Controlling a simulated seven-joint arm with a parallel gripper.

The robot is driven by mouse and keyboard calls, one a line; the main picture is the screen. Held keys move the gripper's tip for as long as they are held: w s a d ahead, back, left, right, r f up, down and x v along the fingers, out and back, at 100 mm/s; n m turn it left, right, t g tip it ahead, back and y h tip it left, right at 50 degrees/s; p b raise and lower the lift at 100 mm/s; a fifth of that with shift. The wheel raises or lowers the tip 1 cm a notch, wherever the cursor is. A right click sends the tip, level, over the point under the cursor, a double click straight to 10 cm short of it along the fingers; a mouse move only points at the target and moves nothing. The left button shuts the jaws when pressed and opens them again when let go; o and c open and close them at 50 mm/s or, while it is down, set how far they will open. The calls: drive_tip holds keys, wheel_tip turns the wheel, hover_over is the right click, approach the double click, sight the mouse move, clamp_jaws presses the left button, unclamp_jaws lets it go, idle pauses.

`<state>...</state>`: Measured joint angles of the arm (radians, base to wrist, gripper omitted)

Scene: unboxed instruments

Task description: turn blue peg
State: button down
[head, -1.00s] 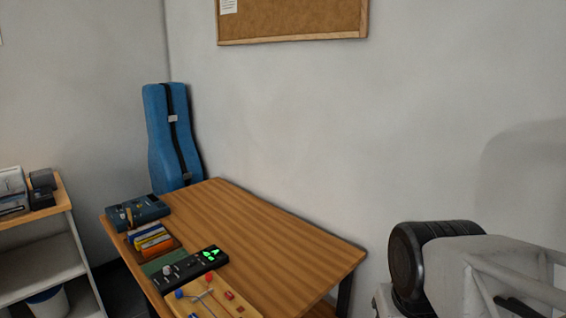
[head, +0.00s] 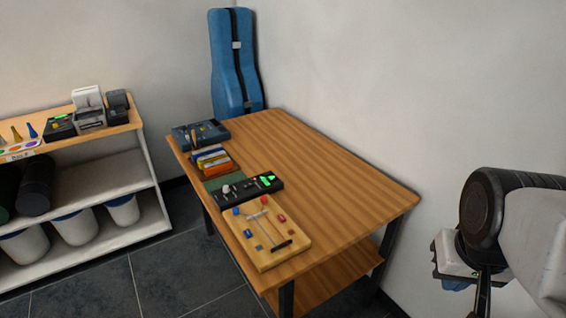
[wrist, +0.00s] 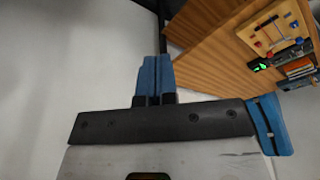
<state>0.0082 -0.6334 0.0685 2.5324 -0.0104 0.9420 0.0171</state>
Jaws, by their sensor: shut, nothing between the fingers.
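A light wooden board (head: 290,252) lies on the table's near left part, with small red and blue pieces and thin rods on it. One small blue piece (head: 248,233) sits on its left side; which blue piece is the peg is too small to tell. The board also shows at the upper right of the wrist view (wrist: 258,24). My gripper (wrist: 155,62) has blue fingers pressed together, with nothing between them. In the head view it is at the lower right, partly hidden by my arm, off the table's right side and well away from the board.
The wooden table (head: 330,185) also holds a black box with green lights (head: 262,183), a row of coloured blocks (head: 212,161) and a blue-grey device (head: 200,134). A blue instrument case (head: 236,75) stands behind. A shelf (head: 110,190) is at left. The table's right half is clear.

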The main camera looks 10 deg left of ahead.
idle(0.4)
